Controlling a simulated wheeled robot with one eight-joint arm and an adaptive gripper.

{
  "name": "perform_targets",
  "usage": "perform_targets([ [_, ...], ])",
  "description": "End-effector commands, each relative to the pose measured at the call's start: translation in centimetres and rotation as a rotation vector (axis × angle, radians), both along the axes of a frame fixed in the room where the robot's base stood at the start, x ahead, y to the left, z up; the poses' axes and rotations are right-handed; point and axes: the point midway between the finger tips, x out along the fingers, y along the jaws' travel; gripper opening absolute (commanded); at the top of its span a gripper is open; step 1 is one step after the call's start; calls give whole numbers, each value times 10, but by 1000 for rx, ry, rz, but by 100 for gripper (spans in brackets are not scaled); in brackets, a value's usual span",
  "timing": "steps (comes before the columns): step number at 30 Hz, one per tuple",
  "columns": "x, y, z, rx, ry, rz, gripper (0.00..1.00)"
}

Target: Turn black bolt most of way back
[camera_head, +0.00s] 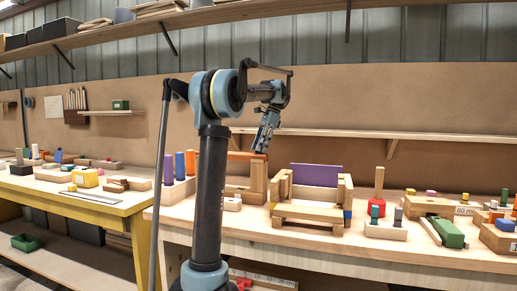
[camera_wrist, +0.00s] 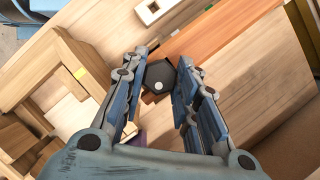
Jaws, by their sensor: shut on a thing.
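The black bolt shows its hexagonal head with a pale dot in the wrist view (camera_wrist: 160,78). It sits by the end of an orange-brown wooden bar (camera_wrist: 225,45). My gripper (camera_wrist: 162,80) reaches down over the bolt, with one finger on each side of the head, and is shut on it. In the head view my gripper (camera_head: 262,146) points down at the top of a wooden stand (camera_head: 257,180) with the orange-brown bar (camera_head: 240,156) across it. The bolt is too small to make out there, and its shank is hidden in both views.
A wooden frame with a purple panel (camera_head: 316,175) stands just right of the stand. Purple, blue and orange uprights (camera_head: 180,165) stand to its left. Several small blocks and a red-based post (camera_head: 378,195) lie farther right. A shelf (camera_head: 340,134) runs behind.

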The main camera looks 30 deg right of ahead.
Motion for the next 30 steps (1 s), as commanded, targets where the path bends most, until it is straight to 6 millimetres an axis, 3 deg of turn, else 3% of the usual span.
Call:
perform_targets([
  [8,1,0,0,-1,1,51,0],
  [24,4,2,3,0,1,629,0],
  [30,4,2,3,1,1,701,0],
])
